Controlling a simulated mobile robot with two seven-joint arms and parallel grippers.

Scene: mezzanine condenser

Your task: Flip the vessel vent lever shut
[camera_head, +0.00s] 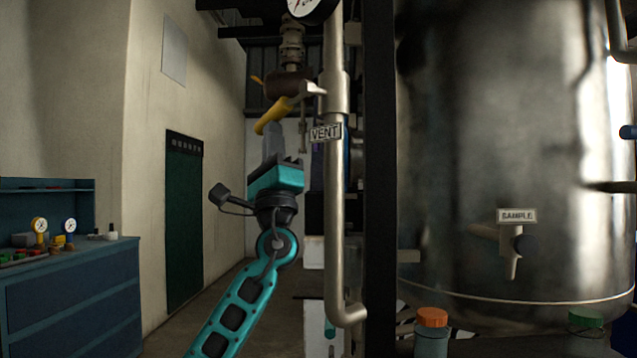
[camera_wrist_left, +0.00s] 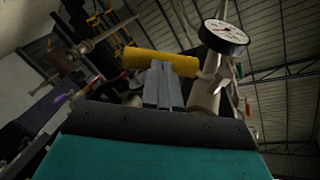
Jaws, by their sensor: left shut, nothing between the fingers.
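The vent lever (camera_head: 272,114) has a yellow grip and slants down and left from a valve on the steel pipe, just above the VENT sign (camera_head: 325,133). My left gripper (camera_head: 272,132) points upward from below, its fingertips right under the yellow grip. In the left wrist view the yellow lever (camera_wrist_left: 160,61) lies across the tips of the shut, empty fingers (camera_wrist_left: 162,72). They look to be touching it or very close; I cannot tell which. My right gripper is not in view.
The vent pipe (camera_head: 336,220) runs down just right of my left arm, beside a dark post (camera_head: 379,230) and the large steel vessel (camera_head: 470,120). A pressure gauge (camera_wrist_left: 224,36) sits above the lever. The blue cabinet (camera_head: 75,300) stands left, with clear floor between.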

